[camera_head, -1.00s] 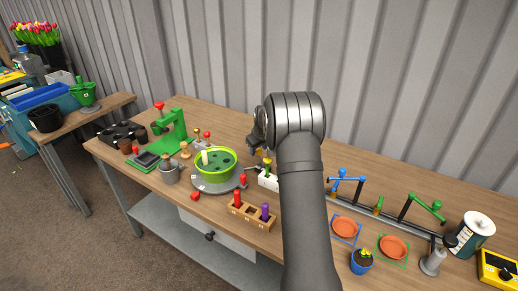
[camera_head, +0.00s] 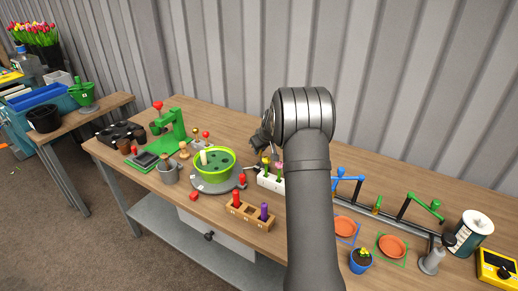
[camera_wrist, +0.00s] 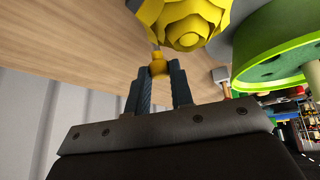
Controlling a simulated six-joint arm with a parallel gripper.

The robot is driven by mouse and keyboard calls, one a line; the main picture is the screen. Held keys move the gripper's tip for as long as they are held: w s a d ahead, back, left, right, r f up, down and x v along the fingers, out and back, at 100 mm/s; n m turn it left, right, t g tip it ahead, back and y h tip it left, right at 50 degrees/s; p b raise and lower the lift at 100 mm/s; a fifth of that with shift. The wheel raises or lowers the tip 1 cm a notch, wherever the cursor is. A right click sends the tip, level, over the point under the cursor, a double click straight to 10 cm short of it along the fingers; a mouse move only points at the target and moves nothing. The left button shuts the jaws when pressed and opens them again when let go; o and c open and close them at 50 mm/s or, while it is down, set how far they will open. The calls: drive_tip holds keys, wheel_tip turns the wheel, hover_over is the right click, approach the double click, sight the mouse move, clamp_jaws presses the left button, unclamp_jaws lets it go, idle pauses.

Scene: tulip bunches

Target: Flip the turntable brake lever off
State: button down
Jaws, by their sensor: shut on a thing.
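The turntable (camera_head: 222,187) is a grey disc on the bench, with a bright green bowl (camera_head: 228,168) on it. A red-topped piece (camera_head: 242,178) stands at its right edge, and a red block (camera_head: 193,197) is at its front left. I cannot tell which part is the brake lever. My gripper (camera_head: 257,143) is behind and right of the bowl, above the bench, partly hidden by my wrist. In the wrist view my gripper (camera_wrist: 160,88) is shut on a small yellow knob (camera_wrist: 158,64). The green bowl (camera_wrist: 285,45) shows at right there.
A white holder (camera_head: 270,182) with flowers stands right of the turntable. A large yellow flower-like thing (camera_wrist: 190,25) is close beyond my fingertips. A wooden rack (camera_head: 250,215) stands in front and a green press (camera_head: 172,130) at left. The back of the bench is clear.

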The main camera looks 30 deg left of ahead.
drive_tip(key=c, duration=1.3)
unclamp_jaws()
drive_tip(key=shift+o, duration=0.2)
drive_tip(key=v, duration=1.7)
drive_tip(key=shift+r, duration=0.2)
drive_tip(key=x, duration=1.7)
drive_tip(key=shift+f, duration=0.25)
drive_tip(key=shift+r, duration=0.15)
